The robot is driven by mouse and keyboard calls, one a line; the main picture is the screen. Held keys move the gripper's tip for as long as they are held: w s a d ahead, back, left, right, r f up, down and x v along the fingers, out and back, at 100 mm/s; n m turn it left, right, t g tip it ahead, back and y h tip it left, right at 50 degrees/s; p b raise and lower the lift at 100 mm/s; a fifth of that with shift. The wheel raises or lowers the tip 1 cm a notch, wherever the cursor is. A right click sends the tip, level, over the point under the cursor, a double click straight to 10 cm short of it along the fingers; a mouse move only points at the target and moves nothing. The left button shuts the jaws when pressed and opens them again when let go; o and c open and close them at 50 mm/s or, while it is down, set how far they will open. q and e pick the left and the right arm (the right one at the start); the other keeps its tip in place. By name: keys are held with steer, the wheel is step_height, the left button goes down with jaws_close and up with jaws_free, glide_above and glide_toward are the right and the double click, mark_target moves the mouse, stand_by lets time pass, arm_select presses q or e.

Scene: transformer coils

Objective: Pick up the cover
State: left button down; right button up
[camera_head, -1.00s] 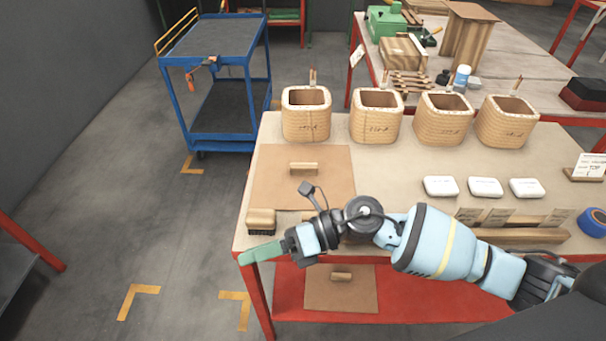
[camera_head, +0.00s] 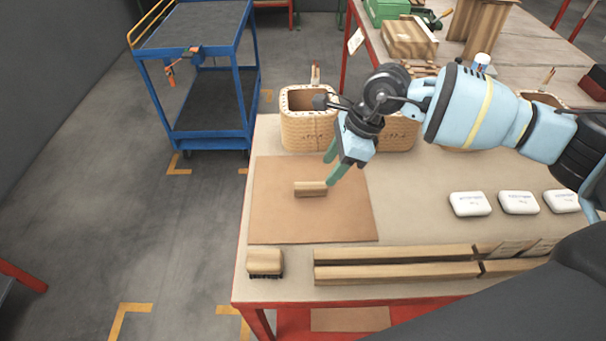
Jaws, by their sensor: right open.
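The cover (camera_head: 275,218) is a flat brown square board lying on the table's left part. A small wooden block handle (camera_head: 310,189) stands at its middle. My right gripper (camera_head: 331,168) has green fingers, spread apart and pointing down and left. It is above the cover, just up and right of the handle, with nothing between the fingers. I cannot tell its exact height over the board. My left gripper is not in view.
Several woven coils stand along the back, the leftmost one (camera_head: 308,128) behind the cover; my right arm hides others. A brush (camera_head: 265,263) and long wooden bars (camera_head: 395,254) lie in front. White boxes (camera_head: 469,204) lie right. A blue cart (camera_head: 203,140) stands left.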

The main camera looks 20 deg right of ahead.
mark_target(312, 185)
steer(key=shift+w+a+f, duration=0.1)
steer(key=shift+a+f, duration=0.1)
steer(key=shift+f, duration=0.3)
steer(key=shift+x, duration=0.8)
steer(key=shift+w+a+x, duration=0.15)
steer(key=shift+a+x, duration=0.05)
steer(key=shift+x, duration=1.05)
steer(key=shift+w+a+x, duration=0.15)
steer(key=shift+x, duration=1.15)
steer(key=shift+r, duration=0.25)
steer(key=shift+c, duration=0.3)
jaws_close()
